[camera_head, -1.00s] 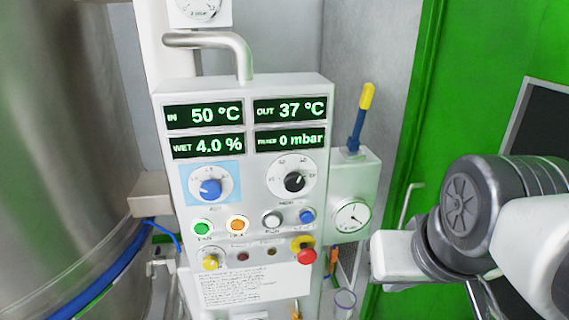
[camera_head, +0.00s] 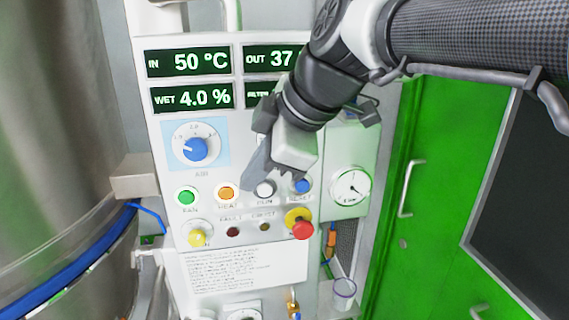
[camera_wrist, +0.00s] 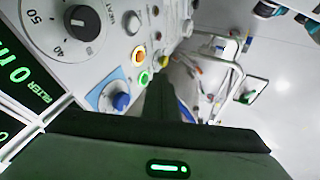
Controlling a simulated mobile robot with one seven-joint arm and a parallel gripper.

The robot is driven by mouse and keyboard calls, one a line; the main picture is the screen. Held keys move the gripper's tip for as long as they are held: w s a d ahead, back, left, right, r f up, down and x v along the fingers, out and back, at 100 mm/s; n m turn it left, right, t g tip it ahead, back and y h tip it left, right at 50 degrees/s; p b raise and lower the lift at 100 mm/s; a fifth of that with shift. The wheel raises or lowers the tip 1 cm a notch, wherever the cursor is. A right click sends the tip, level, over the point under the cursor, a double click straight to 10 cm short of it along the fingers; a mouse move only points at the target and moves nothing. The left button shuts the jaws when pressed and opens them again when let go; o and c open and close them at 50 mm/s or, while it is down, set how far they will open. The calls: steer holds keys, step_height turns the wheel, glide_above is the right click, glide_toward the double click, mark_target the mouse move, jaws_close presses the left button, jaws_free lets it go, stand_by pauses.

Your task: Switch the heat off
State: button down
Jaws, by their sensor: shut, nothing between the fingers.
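The orange HEAT button (camera_head: 226,193) is on the white control panel (camera_head: 215,267), between the green FAN button (camera_head: 187,197) and the pale RUN button (camera_head: 265,189). It looks bright orange. In the wrist view the orange button (camera_wrist: 139,54) shows beside the green one (camera_wrist: 145,78). My gripper (camera_head: 250,184) is shut and empty in front of the panel, its tip just right of the orange button in the head view. I cannot tell whether it touches the panel. My arm hides the heat dial in the head view; the black dial (camera_wrist: 83,22) shows in the wrist view.
A blue RESET button (camera_head: 303,186) and a red emergency stop (camera_head: 302,230) on yellow sit nearby. The blue AIR knob (camera_head: 195,149) is up left. A steel vessel (camera_head: 60,130) stands left, a green door (camera_head: 425,220) right.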

mark_target(232, 192)
steer(key=x, duration=0.3)
steer(key=w+x, duration=0.1)
steer(key=x, duration=0.3)
steer(key=w+r+x, duration=0.1)
steer(key=x, duration=0.3)
steer(key=shift+w+a, duration=0.1)
steer(key=shift+w, duration=0.25)
steer(key=shift+w+f, duration=0.1)
steer(key=shift+w, duration=0.3)
